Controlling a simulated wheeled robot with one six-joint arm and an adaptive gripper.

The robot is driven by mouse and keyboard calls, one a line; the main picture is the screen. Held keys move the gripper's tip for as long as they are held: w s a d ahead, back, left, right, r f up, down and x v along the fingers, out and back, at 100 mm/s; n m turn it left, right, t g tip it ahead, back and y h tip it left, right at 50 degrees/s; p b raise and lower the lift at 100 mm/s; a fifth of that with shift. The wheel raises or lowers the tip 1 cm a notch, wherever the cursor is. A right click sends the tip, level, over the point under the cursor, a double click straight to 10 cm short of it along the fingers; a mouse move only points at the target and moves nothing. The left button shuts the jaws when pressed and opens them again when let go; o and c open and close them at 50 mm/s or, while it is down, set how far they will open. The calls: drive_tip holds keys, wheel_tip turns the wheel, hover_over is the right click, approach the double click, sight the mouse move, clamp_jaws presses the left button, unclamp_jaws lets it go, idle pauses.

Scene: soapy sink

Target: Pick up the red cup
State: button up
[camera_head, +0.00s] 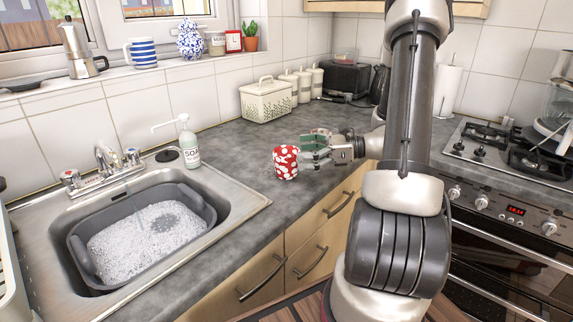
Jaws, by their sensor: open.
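The red cup (286,163), with white spots, stands upright on the grey counter to the right of the sink. My gripper (303,147) reaches in from the right, with its greenish fingers at the cup's right side near its upper half. The fingers are open. I cannot tell from this view whether they touch the cup or reach around it.
The sink (235,209) at left holds a grey basin (205,207) of suds. A soap bottle (189,147) stands behind it. A cream bread bin (267,101) and canisters line the wall. The hob (480,150) is at right. The counter around the cup is clear.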

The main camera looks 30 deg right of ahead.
sight(286, 152)
drive_tip(key=x, duration=0.5)
drive_tip(key=shift+r, duration=0.1)
drive_tip(key=shift+c, duration=0.2)
drive_tip(key=c, duration=1.3)
